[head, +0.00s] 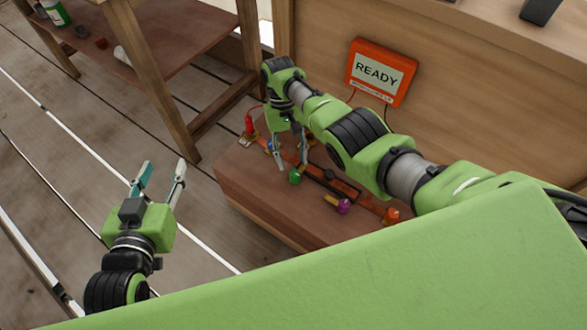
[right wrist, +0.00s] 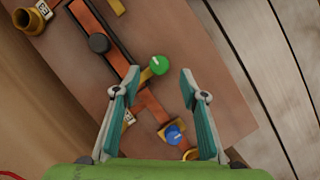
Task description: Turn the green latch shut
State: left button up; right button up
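The green latch is a round green knob (head: 295,177) on the wooden block; in the right wrist view the knob (right wrist: 159,64) has a pale mark and a brass piece on its left side. My right gripper (head: 290,160) is open above it. In the right wrist view its two fingertips (right wrist: 160,75) stand apart with the green knob between them in the picture; I cannot tell whether they touch it. My left gripper (head: 163,170) is open and empty, over the floor at the left, far from the latch.
The wooden block (head: 245,190) also carries a blue knob (right wrist: 173,134), a black knob (right wrist: 98,43), a purple knob (head: 344,206) and an orange knob (head: 391,215). An orange sign reading READY (head: 381,71) is behind. A wooden shelf (head: 175,65) stands at the back left.

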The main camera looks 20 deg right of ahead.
jog(key=v, duration=0.6)
jog(key=shift+a, duration=0.1)
dwell(0.3)
